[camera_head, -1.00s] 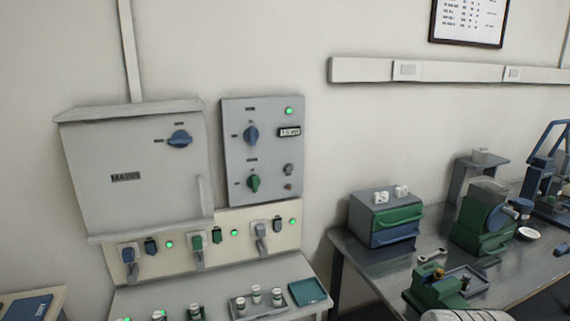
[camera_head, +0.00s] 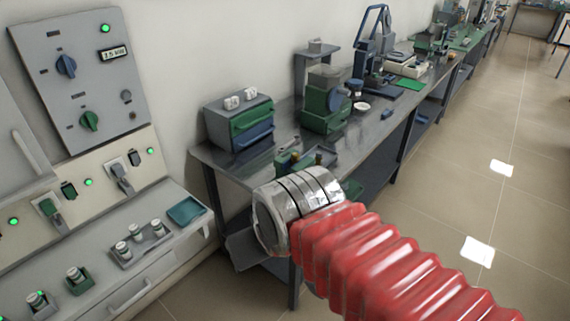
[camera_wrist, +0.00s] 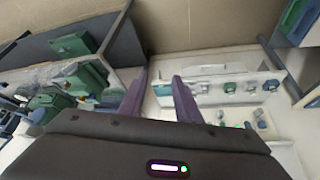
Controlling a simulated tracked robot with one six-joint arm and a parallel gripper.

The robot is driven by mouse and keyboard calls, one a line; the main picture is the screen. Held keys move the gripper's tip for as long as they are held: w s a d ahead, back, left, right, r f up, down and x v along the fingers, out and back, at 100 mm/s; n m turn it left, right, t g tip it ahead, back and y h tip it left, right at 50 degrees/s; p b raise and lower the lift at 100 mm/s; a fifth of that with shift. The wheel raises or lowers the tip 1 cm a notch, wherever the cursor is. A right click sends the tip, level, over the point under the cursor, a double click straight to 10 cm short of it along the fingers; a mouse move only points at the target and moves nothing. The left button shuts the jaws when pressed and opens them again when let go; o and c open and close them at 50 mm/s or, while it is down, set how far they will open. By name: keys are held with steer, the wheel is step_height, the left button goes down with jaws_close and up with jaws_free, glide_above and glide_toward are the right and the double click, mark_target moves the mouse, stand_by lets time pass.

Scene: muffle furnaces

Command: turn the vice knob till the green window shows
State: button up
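A small green device (camera_head: 292,162), which looks like the vice, sits on the near end of the metal bench, partly hidden behind my arm. A small brass-coloured part (camera_head: 318,158) shows beside it. I cannot make out its knob or a green window. In the wrist view, my gripper (camera_wrist: 159,76) has two purple fingers standing apart with nothing between them. Green devices (camera_wrist: 85,77) lie to the left of the fingers there; I cannot tell which is the vice. My gripper's fingers do not show in the head view.
The bench (camera_head: 374,138) also holds a drawer box (camera_head: 225,128) with green and blue fronts and a green machine (camera_head: 322,112). A grey wall panel (camera_head: 80,80) and a shelf with jars (camera_head: 150,232) stand left.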

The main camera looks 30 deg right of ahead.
steer(key=shift+o, duration=0.4)
steer(key=o, duration=0.3)
steer(key=shift+d, duration=0.3)
steer(key=o, duration=0.7)
steer(key=d+f+m+g, duration=0.2)
steer(key=d+f, duration=0.3)
steer(key=d, duration=0.1)
steer(key=shift+w+d+m+h, duration=0.2)
steer(key=shift+w+m+h, duration=0.15)
steer(key=shift+m+h, duration=0.05)
steer(key=w+d+f+m+t+y, duration=0.25)
steer(key=d+f+m+y, duration=0.25)
steer(key=d+f+m, duration=0.5)
steer(key=w+d+f+m+t+y, duration=0.25)
steer(key=d+f+m+y, duration=0.35)
steer(key=d+f, duration=0.7)
steer(key=w+d+r+m+t+h, duration=0.2)
steer(key=d+t, duration=0.2)
steer(key=d, duration=0.2)
steer(key=w+d+r+m+t+h, duration=0.2)
steer(key=w+d+t, duration=0.1)
steer(key=d, duration=0.3)
steer(key=shift+r+t, duration=0.4)
steer(key=shift+t, duration=0.3)
